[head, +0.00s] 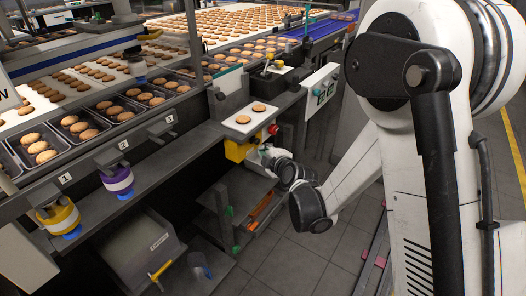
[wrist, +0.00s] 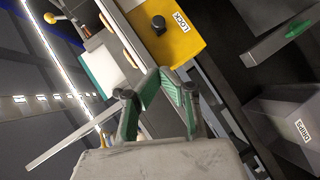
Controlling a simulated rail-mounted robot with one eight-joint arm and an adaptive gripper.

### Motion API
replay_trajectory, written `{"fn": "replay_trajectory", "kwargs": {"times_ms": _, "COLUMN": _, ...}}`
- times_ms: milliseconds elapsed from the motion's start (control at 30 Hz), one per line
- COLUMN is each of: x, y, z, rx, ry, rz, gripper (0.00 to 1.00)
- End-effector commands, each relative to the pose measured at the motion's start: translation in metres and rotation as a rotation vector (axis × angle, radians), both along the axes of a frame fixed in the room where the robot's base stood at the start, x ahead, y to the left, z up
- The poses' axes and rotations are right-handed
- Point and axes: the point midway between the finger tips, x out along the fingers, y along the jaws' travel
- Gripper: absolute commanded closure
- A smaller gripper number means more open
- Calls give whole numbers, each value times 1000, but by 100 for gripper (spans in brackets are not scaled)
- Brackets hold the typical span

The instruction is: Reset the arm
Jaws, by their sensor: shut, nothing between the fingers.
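My gripper (head: 262,152) is at the end of my arm, low in the middle of the head view, just in front of a yellow box (head: 238,151) under the counter edge. In the wrist view my gripper (wrist: 163,72) shows its green-padded fingers coming together at the tips, with nothing between them. The yellow box (wrist: 178,25), with a dark knob and a label, lies beyond the fingertips. I cannot tell from these views whether the fingertips touch it.
A white board (head: 250,119) with two biscuits sits above the yellow box. Trays of biscuits (head: 75,125) line the left counter, and a conveyor of biscuits (head: 235,25) runs behind. A grey bin (head: 148,240) is below the counter. Open floor (head: 290,250) lies at the lower middle.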

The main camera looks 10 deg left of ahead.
Motion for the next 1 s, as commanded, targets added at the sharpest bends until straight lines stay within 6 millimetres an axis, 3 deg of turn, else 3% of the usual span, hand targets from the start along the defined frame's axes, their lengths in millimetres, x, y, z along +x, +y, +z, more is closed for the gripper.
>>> {"fn": "replay_trajectory", "kwargs": {"times_ms": 200, "x": 0, "y": 0, "z": 1, "rx": 2, "ry": 1, "rz": -1, "gripper": 100}}
{"fn": "replay_trajectory", "kwargs": {"times_ms": 333, "x": -2, "y": -6, "z": 12, "rx": 17, "ry": 24, "rz": -13, "gripper": 100}}
{"fn": "replay_trajectory", "kwargs": {"times_ms": 667, "x": -30, "y": -57, "z": 84, "rx": 144, "ry": 210, "rz": -137, "gripper": 100}}
{"fn": "replay_trajectory", "kwargs": {"times_ms": 1000, "x": -82, "y": -118, "z": 147, "rx": 293, "ry": 410, "rz": -319, "gripper": 100}}
